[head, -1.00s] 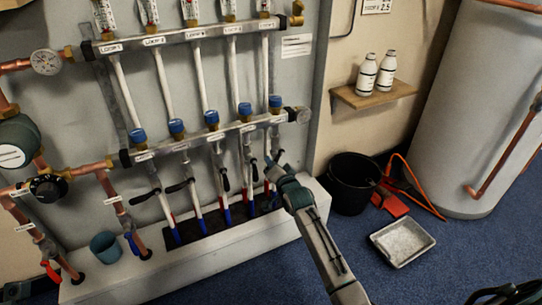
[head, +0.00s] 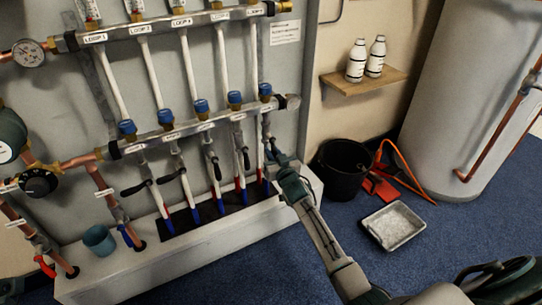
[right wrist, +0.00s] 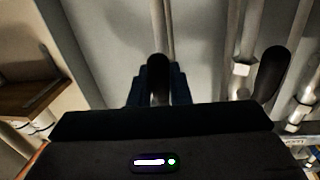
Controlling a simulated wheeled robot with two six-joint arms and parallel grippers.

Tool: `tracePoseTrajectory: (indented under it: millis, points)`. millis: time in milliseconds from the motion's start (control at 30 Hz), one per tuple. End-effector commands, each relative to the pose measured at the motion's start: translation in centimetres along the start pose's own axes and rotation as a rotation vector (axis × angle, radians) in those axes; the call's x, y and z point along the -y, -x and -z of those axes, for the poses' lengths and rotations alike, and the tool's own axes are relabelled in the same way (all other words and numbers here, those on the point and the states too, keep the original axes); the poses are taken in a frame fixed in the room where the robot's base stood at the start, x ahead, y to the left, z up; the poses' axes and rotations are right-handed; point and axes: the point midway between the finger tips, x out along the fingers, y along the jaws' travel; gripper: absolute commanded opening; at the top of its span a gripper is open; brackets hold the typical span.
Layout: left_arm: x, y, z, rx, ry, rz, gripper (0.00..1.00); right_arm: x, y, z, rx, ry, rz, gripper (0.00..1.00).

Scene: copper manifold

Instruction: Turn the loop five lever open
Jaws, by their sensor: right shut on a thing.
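The loop five valve hangs under the right end of the lower manifold bar (head: 225,120). Its black lever (right wrist: 158,68) shows in the right wrist view between the fingers of my right gripper (right wrist: 158,92), which is shut on it. In the head view my right gripper (head: 272,153) is at that valve and hides most of the lever. The loop four lever (head: 246,158) hangs down beside its pipe; it seems to be the dark handle at right in the right wrist view (right wrist: 270,75).
The loop three lever (head: 217,168) points down; levers one (head: 135,188) and two (head: 172,175) stick out sideways to the left. A black bucket (head: 343,172), grey tray (head: 394,226) and shelf (head: 362,86) with two bottles are to the right. A white ledge (head: 110,278) runs below.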

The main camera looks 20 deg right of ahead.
Motion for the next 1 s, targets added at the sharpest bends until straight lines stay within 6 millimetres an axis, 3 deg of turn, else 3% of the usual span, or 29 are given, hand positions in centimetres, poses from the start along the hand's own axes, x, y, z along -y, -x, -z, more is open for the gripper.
tracePoseTrajectory:
  millis: [700, 733, 800, 833, 1000]
  points:
    - [0.0, 0.18, 0.14, -0.004, -0.003, 0.007, 0.36, -0.45, -0.11, 0.12, -0.012, 0.081, -0.001, 0.0]
    - [0.0, 0.18, 0.14, -0.004, -0.003, 0.007, 0.36, -0.45, -0.11, 0.12, -0.012, 0.081, -0.001, 0.19]
    - [0.0, 0.18, 0.15, -0.004, -0.003, 0.007, 0.36, -0.45, -0.1, 0.12, -0.012, 0.081, -0.001, 0.33]
    - [0.0, 0.18, 0.15, -0.004, -0.003, 0.007, 0.36, -0.44, -0.1, 0.11, -0.012, 0.08, -0.001, 0.37]
    - [0.0, 0.18, 0.14, -0.004, -0.003, 0.007, 0.36, -0.41, -0.08, 0.07, -0.011, 0.078, 0.0, 0.37]
